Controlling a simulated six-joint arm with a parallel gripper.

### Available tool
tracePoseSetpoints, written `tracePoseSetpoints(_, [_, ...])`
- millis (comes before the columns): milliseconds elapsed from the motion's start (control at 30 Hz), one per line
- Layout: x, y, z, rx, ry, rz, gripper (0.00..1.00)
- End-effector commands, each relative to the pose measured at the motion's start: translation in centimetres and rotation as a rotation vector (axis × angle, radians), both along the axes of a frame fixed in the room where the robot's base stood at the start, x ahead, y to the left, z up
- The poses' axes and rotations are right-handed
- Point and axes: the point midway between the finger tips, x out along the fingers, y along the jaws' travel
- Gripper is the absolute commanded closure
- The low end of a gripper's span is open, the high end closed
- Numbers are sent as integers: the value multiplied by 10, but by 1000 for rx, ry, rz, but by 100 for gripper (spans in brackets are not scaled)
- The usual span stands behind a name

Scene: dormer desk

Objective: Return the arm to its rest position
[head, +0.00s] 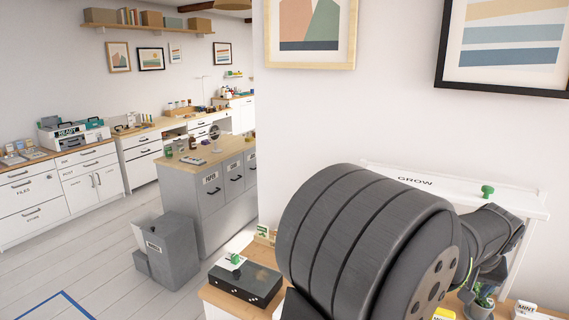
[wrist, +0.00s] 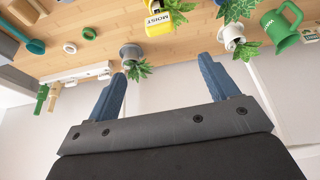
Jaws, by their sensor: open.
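My gripper (wrist: 160,66) is open, with its two blue fingers wide apart and nothing between them. In the wrist view, the wooden desk top (wrist: 90,28) crosses the upper part of the picture, tilted, with the fingertips pointing towards its edge. A small potted plant (wrist: 131,55) is beyond the left fingertip, and another potted plant (wrist: 233,38) is beyond the right one. I cannot tell whether the fingers touch anything. In the head view, my large dark arm link fills the lower right and hides much of the desk; the fingers cannot be made out there.
Near the fingers are a yellow MOIST container (wrist: 160,21), a green watering can (wrist: 279,25) and a white rack (wrist: 75,74). A GROW shelf (head: 415,183) is on the wall behind my arm.

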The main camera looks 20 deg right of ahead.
Motion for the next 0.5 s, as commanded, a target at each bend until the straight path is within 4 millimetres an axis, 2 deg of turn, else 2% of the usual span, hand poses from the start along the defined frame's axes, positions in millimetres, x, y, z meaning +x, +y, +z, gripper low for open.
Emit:
tracePoseSetpoints(100, [7,-5,-24,6,2,0,21])
tracePoseSetpoints(500, [30,-26,-98,4,2,1,21])
